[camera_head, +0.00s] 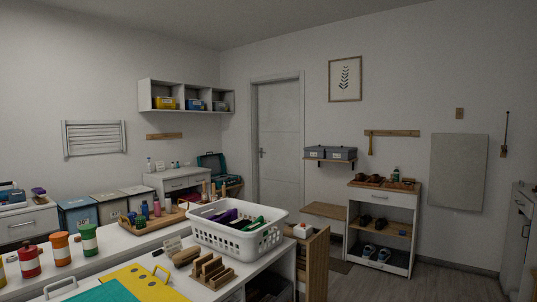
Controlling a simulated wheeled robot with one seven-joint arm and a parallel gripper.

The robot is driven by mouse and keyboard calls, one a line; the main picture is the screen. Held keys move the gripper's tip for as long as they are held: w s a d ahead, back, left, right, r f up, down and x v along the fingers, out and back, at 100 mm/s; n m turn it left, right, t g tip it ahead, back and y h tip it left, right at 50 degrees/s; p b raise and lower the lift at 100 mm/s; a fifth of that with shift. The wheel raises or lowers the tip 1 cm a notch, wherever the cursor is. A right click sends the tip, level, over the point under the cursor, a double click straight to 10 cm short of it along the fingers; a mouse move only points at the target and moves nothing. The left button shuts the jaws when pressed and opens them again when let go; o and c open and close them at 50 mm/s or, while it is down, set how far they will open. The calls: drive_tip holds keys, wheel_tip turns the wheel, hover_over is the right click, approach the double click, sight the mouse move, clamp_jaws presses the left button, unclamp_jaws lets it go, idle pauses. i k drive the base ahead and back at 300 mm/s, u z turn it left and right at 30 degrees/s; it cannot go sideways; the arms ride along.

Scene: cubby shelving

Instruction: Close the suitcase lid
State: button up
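A dark teal case (211,163) that looks like the suitcase stands in the far corner, left of the door. Its lid looks raised, leaning up at the back. It is small in view, and its lower part is partly hidden behind the bottles and white cabinet in front. What lies inside it cannot be made out. My gripper is not in view.
A white counter (205,290) with a white basket (240,241), wooden racks and coloured jars fills the foreground. A white drawer cabinet (178,183) stands beside the case. A shoe shelf (383,225) is at right. Floor (430,275) is open at the lower right.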

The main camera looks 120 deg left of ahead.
sight(216, 162)
drive_tip(key=u, duration=2.85)
drive_tip(key=i, duration=5.35)
